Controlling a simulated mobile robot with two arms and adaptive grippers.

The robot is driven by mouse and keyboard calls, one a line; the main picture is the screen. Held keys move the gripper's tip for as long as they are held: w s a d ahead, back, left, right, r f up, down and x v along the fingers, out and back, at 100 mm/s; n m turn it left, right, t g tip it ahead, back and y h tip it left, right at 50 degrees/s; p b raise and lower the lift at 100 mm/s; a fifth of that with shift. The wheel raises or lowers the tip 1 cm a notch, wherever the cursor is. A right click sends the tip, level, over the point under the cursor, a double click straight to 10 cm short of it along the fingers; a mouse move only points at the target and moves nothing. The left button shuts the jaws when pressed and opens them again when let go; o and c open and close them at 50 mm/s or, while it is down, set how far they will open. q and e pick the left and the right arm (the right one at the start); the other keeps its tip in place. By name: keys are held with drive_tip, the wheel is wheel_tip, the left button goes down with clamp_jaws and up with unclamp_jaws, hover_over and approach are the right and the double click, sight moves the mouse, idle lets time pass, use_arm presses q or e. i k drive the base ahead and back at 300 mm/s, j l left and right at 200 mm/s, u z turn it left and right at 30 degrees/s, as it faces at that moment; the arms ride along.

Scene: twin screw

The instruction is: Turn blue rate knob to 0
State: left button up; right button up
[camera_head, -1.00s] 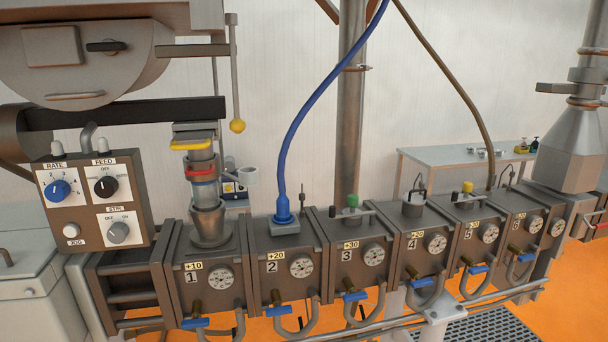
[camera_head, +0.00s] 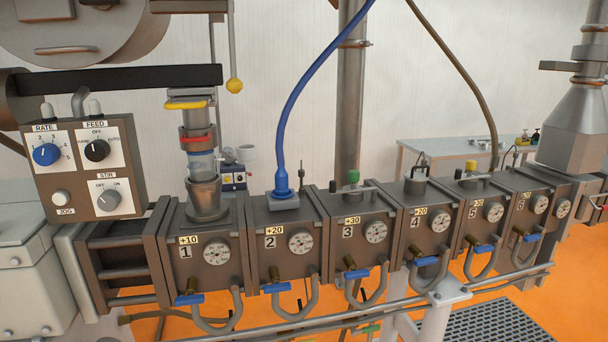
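The blue rate knob (camera_head: 46,154) is on the upper left of the grey control panel (camera_head: 131,187), under the RATE label, with numbers around it. Its exact pointer setting is too small to tell. Beside it on the panel are the black FEED knob (camera_head: 97,150), the grey STIR knob (camera_head: 109,200) and the white JOG button (camera_head: 61,198). Neither of my grippers shows in the head view.
A row of numbered grey barrel blocks (camera_head: 207,280) with gauges and blue-handled valves runs rightward from the panel. A blue hose (camera_head: 297,110) rises from block 2. A dark horizontal bar (camera_head: 120,81) passes above the panel. A bench (camera_head: 440,146) stands behind.

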sight(47, 154)
drive_tip(key=u, duration=1.25)
